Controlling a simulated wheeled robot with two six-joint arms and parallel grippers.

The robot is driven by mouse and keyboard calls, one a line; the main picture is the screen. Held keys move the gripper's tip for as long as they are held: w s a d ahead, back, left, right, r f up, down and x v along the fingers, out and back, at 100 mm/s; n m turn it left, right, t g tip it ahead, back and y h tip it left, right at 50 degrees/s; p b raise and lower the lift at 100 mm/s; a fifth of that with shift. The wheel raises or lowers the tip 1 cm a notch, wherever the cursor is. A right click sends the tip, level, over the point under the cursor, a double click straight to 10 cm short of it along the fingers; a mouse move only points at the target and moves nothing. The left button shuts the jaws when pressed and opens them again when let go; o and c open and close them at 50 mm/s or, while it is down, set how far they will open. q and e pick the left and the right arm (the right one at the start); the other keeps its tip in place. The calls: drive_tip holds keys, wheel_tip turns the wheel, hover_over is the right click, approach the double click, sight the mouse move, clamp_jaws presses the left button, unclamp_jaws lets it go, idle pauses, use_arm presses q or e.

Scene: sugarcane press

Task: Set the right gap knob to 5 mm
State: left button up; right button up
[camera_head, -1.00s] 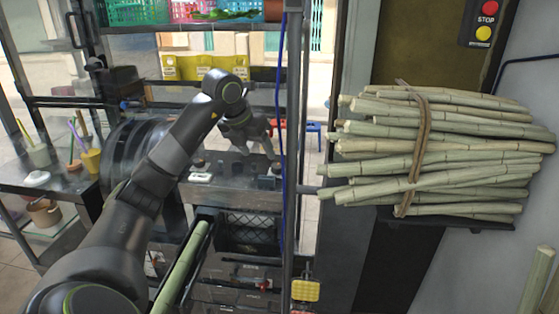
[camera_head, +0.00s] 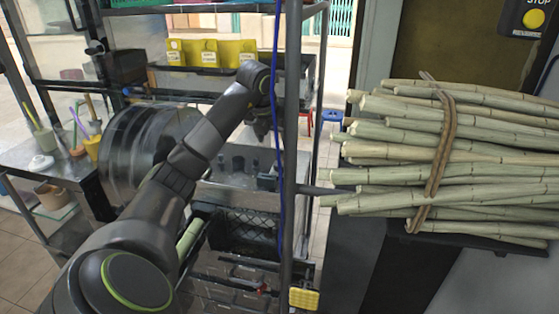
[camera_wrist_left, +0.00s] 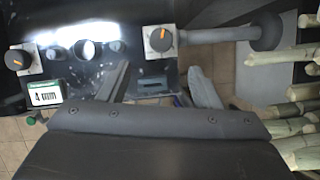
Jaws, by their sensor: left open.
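In the left wrist view, the right knob (camera_wrist_left: 161,38) is round and dark with an orange pointer, set on a pale square plate. My left gripper (camera_wrist_left: 160,78) is open, its two fingers apart, with the right knob beyond the gap between them and no contact visible. A second knob (camera_wrist_left: 18,60) with an orange pointer sits at the left. Below it a small display (camera_wrist_left: 45,94) reads "4 mm". A dark panel (camera_wrist_left: 152,87) under the right knob shows no readable number.
A strapped sugarcane bundle (camera_head: 440,165) rests on a dark shelf at the right. A metal post (camera_head: 291,150) stands close beside my left gripper. In the wrist view a grey pipe (camera_wrist_left: 225,34) extends right of the knob.

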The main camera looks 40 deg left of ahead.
sight(280, 163)
use_arm(q)
drive_tip(key=p+x, duration=0.2)
drive_tip(key=x, duration=0.8)
drive_tip(key=shift+w, duration=0.1)
drive_tip(key=shift+w+f, duration=0.25)
drive_tip(key=shift+f, duration=0.25)
use_arm(e)
drive_tip(key=r, duration=0.1)
drive_tip(key=w+r, duration=0.1)
drive_tip(key=shift+w+d+r, duration=0.15)
drive_tip(key=shift+w+r, duration=0.15)
use_arm(q)
drive_tip(key=shift+c, duration=0.9)
drive_tip(key=c, duration=0.8)
use_arm(e)
drive_tip(key=shift+s, duration=0.15)
drive_tip(key=shift+f, duration=0.15)
